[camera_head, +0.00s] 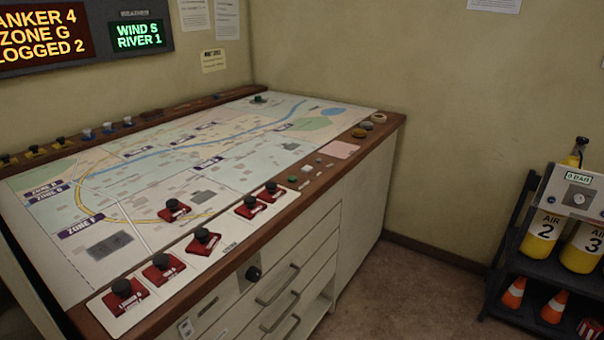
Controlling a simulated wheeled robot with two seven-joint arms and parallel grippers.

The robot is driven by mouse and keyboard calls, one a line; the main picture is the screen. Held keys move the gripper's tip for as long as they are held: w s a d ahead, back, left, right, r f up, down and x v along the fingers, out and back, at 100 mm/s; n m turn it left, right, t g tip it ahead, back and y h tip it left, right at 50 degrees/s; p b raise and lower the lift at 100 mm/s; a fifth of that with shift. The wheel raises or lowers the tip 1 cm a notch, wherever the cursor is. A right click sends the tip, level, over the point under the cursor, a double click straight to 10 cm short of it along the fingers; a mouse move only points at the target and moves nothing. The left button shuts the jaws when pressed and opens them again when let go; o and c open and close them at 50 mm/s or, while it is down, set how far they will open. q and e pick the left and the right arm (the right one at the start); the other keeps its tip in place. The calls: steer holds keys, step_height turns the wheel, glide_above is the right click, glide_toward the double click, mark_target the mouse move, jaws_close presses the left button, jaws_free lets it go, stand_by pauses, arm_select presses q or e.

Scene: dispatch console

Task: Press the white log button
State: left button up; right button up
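A small white button (307,168) sits on the wooden front rim of the map console (270,228), right of the middle of the picture. A green button (292,179) is beside it, nearer to me. Any lettering by the buttons is too small to read, so I cannot confirm a log label. A display (40,37) at the upper left reads "LOGGED 2", with its left part cut off. Neither of my grippers shows in this view.
Several red pieces with black knobs (202,240) stand along the console's near side. A pink paper (339,149) lies beyond the buttons. A dark rack (510,270) with air cylinders stands right; floor between is clear.

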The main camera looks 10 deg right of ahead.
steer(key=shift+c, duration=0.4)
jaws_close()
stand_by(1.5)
